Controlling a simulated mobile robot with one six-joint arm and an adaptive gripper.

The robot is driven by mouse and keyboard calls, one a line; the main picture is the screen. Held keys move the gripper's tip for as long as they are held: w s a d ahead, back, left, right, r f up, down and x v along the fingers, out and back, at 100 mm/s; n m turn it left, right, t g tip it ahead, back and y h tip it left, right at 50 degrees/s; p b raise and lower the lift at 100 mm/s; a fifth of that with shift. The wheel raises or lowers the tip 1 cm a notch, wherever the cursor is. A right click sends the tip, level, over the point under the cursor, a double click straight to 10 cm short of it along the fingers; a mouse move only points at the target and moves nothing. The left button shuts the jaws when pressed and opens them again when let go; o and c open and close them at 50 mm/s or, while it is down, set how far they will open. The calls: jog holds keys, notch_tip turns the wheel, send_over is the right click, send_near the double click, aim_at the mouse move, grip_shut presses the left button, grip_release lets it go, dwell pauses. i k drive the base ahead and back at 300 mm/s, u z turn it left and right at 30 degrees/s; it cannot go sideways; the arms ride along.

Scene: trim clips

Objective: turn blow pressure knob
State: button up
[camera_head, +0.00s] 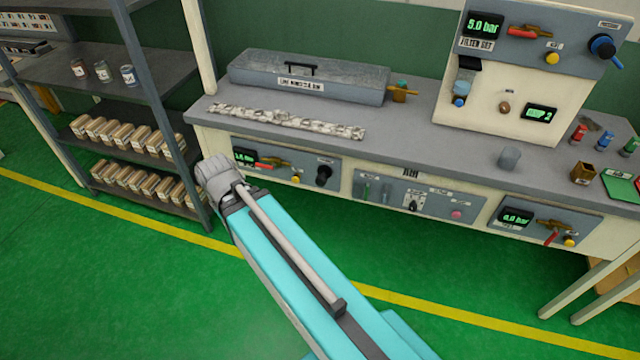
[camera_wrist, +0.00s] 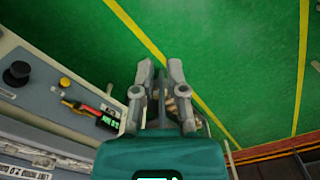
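A round black knob (camera_head: 323,174) sits at the right end of the left under-bench panel (camera_head: 285,163). Its label is too small to read, so I cannot confirm it is the blow pressure knob. In the wrist view the black knob (camera_wrist: 17,74) is at the far left, well apart from my gripper. My gripper (camera_wrist: 161,65) points toward the green floor, with a gap between its fingertips and nothing held. In the head view my wrist is left of the panel, and the fingers are hidden.
The left panel also has a green display (camera_head: 244,157), a red-handled valve (camera_head: 268,163) and a yellow button (camera_head: 295,179). A shelf rack (camera_head: 165,80) with cartons stands close on the left. Floor in front is clear.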

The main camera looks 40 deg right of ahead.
aim_at(321, 180)
jog(key=u, duration=0.3)
jog(key=k, duration=1.45)
jog(key=z, duration=0.5)
jog(key=i, duration=1)
jog(key=u, duration=0.05)
